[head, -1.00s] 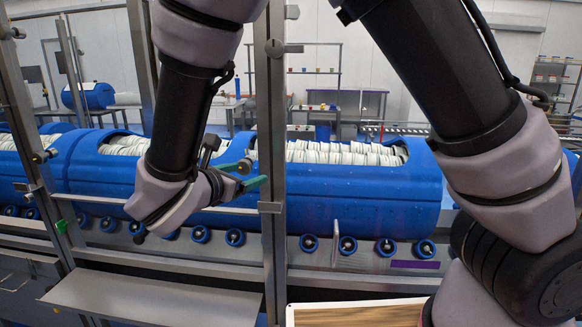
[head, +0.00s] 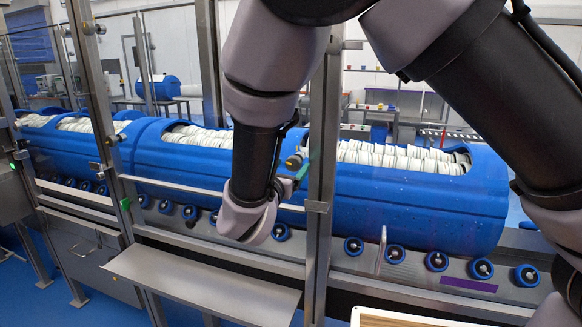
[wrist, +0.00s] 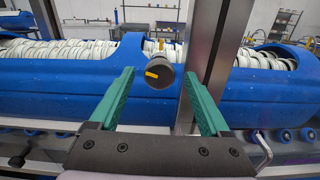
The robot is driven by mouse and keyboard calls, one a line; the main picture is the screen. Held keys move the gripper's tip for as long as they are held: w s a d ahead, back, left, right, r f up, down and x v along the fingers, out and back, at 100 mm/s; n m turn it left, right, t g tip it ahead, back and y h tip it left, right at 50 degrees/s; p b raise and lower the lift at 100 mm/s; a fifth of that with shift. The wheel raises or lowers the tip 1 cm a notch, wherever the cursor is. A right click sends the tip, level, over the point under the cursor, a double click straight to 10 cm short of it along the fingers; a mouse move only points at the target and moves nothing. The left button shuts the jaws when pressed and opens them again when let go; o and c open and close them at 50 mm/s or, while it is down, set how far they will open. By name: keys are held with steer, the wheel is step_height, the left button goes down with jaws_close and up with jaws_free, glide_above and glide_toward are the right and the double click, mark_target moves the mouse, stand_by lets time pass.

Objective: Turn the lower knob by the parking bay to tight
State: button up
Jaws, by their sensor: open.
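A dark round knob (wrist: 159,75) with an orange mark on its face sticks out beside a steel post in the wrist view. The mark lies nearly level, left of the knob's centre. The knob also shows in the head view (head: 294,161), partly behind my arm. My gripper (wrist: 159,80) is open. Its green fingers stand on either side of the knob with a gap on both sides, and I see no contact. In the head view my gripper (head: 292,182) is mostly hidden by my wrist.
Steel posts (head: 322,180) and a rail (head: 200,188) stand before blue tubs (head: 410,205) filled with white discs. Blue rollers (head: 437,261) run below them. A steel shelf (head: 200,280) juts out in front. Another post with a knob (head: 115,139) stands at left.

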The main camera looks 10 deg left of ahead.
steer(key=shift+w, duration=0.45)
jaws_close()
